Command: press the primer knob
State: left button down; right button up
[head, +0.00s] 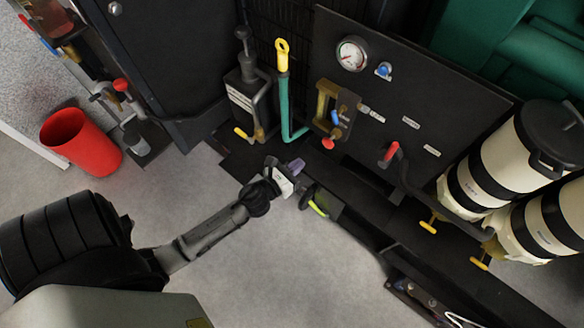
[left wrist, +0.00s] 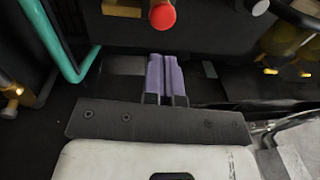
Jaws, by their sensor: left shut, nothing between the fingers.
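A round red knob (head: 328,143) sits at the bottom of a brass and black fuel unit (head: 327,105) on the front of the dark panel. It is the likeliest primer knob, but I read no label on it. In the left wrist view the red knob (left wrist: 162,17) is at the top, just beyond the fingertips and almost in line with them. My left gripper (head: 297,165) has purple fingers, shut and empty, below and left of the knob in the head view. The shut fingers also show in the left wrist view (left wrist: 165,72), apart from the knob. My right gripper is not in view.
A teal pipe (head: 286,105) with a yellow handle stands left of the fuel unit. A red lever (head: 390,151) is on the panel's right, near white-and-black canisters (head: 510,160). A yellow-green handle (head: 318,209) is beside my gripper. A red bucket (head: 80,140) stands on open floor.

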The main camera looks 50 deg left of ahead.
pick_arm(q)
jog(key=shift+s, duration=1.05)
dwell(0.4)
jog(key=n+p, duration=0.1)
jog(key=n, duration=0.5)
jog(key=s+d+r+n+p, duration=0.1)
jog(key=n, duration=0.5)
jog(key=s+n+g+p, duration=0.1)
jog(key=n, duration=0.5)
jog(key=shift+d+r+n+y, duration=0.2)
jog(key=shift+d+n+y, duration=0.1)
jog(key=shift+y, duration=0.1)
